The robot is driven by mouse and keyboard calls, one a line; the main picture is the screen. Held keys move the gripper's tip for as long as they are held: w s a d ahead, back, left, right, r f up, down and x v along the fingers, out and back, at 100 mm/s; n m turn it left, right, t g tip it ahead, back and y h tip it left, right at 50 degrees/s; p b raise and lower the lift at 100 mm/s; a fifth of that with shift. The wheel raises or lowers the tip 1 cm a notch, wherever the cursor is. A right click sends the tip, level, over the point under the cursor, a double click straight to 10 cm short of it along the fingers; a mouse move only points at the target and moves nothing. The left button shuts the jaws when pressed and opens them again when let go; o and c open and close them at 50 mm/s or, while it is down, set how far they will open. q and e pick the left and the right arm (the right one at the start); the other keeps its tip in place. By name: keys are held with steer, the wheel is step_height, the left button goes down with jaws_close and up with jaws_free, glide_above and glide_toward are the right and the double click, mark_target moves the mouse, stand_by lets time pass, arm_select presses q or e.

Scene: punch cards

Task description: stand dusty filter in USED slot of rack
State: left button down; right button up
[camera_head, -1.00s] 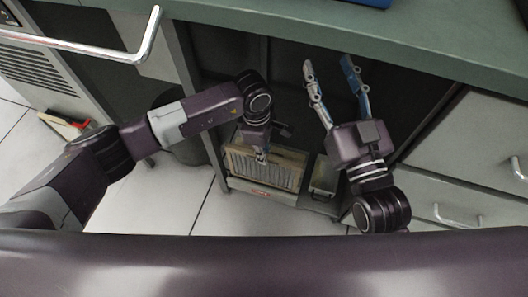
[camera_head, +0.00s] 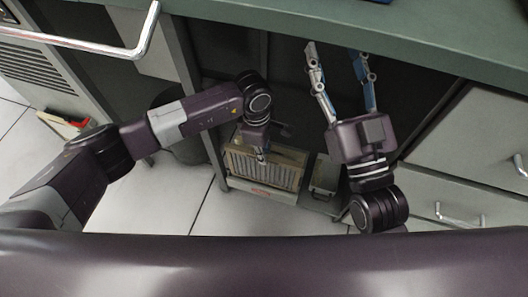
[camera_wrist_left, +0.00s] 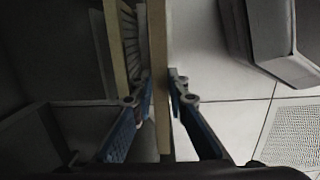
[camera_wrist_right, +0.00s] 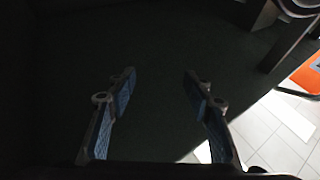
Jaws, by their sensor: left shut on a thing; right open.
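A pleated filter with a tan frame (camera_head: 282,173) stands upright in the low bay under the counter. My left gripper (camera_head: 262,155) is at the filter's top edge. In the left wrist view the left fingers (camera_wrist_left: 160,82) are shut on the filter's tan frame edge (camera_wrist_left: 160,35). Pleats show to the left of it, beside another tan edge. A low rack (camera_head: 258,189) with a red label is at the filter's foot; the label is too small to read. My right gripper (camera_head: 342,75) is open and empty, raised inside the bay; its fingers (camera_wrist_right: 155,85) also show apart in the right wrist view.
A small grey bin (camera_head: 324,176) stands right of the filter. The green counter (camera_head: 430,45) overhangs the bay. Drawers with handles (camera_head: 460,214) are at the right. White tiled floor (camera_head: 175,205) lies clear at the front left.

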mark_target(263, 169)
arm_select(q)
steer(key=shift+f+b, duration=0.55)
steer(key=shift+f, duration=0.05)
arm_select(e)
steer(key=shift+s+d+r+t+y, duration=0.15)
steer(key=shift+s+r+t, duration=0.35)
steer(key=shift+r, duration=0.3)
steer(key=shift+s+a+r+t+y, duration=0.1)
steer(key=shift+s+r+t, duration=0.4)
steer(key=shift+r, duration=0.25)
steer(key=shift+s+d+r+t+y, duration=0.15)
steer(key=shift+s+r+t, duration=0.35)
steer(key=shift+r, duration=0.3)
arm_select(q)
steer(key=shift+f+b, duration=0.55)
steer(key=shift+f, duration=0.05)
arm_select(e)
steer(key=shift+s+a+r+t+y, duration=0.15)
steer(key=shift+s+t+y, duration=0.1)
steer(key=shift+s+t, duration=0.25)
steer(key=shift+s+d+r+t+y, duration=0.1)
steer(key=shift+s+t+y, duration=0.2)
steer(key=shift+s, duration=0.25)
